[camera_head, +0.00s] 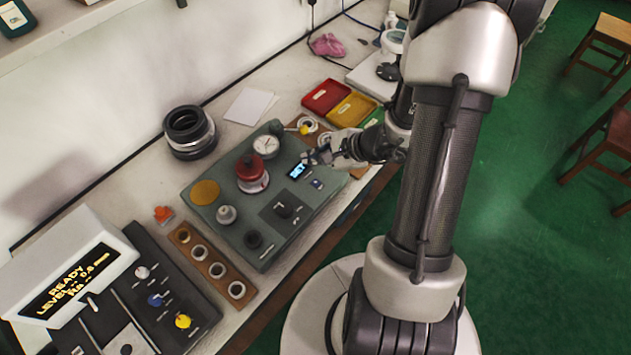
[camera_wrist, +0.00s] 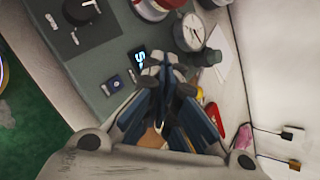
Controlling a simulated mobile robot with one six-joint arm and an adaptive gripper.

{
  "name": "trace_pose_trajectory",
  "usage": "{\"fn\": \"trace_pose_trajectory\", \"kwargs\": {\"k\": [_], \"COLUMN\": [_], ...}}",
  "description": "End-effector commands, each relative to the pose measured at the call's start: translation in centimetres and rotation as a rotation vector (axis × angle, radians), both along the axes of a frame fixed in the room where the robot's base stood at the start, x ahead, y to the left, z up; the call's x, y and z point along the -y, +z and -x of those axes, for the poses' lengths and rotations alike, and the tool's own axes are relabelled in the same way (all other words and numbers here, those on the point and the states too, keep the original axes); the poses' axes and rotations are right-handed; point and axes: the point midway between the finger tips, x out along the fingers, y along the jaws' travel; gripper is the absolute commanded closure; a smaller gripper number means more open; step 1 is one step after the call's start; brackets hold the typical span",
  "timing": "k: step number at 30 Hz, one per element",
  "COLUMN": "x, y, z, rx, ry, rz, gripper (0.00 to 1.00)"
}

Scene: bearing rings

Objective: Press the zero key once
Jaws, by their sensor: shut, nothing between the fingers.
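The grey-green instrument panel (camera_head: 232,226) lies on the bench and carries a small lit blue display (camera_head: 298,171). A small dark blue square with a pale mark (camera_head: 317,184) sits beside the display; it may be the zero key, but its label is too small to read. It also shows in the wrist view (camera_wrist: 112,85), left of the display (camera_wrist: 148,60). My gripper (camera_head: 316,158) is shut and empty, at the display's far right side and apart from the blue square. In the wrist view the fingers (camera_wrist: 168,86) partly cover the panel near the display; their height above it is unclear.
The panel also bears a red-topped part (camera_head: 251,171), a round dial (camera_head: 266,146) and black knobs. A rack of rings (camera_head: 212,265) lies in front. Red and yellow trays (camera_head: 327,97) stand behind my gripper. A console (camera_head: 75,270) stands at left.

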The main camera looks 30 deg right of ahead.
Motion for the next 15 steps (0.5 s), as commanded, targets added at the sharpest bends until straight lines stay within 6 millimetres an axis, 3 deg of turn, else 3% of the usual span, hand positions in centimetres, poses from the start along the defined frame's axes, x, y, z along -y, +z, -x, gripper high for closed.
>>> {"fn": "trace_pose_trajectory", "kwargs": {"k": [8,15], "x": [-0.1,-0.1], "y": [-2.7,-6.3], "z": [0.0,0.0], "rx": [-0.002,-0.002], "ry": [0.001,0.0], "rz": [-0.002,-0.002], "gripper": [1.0,1.0]}}
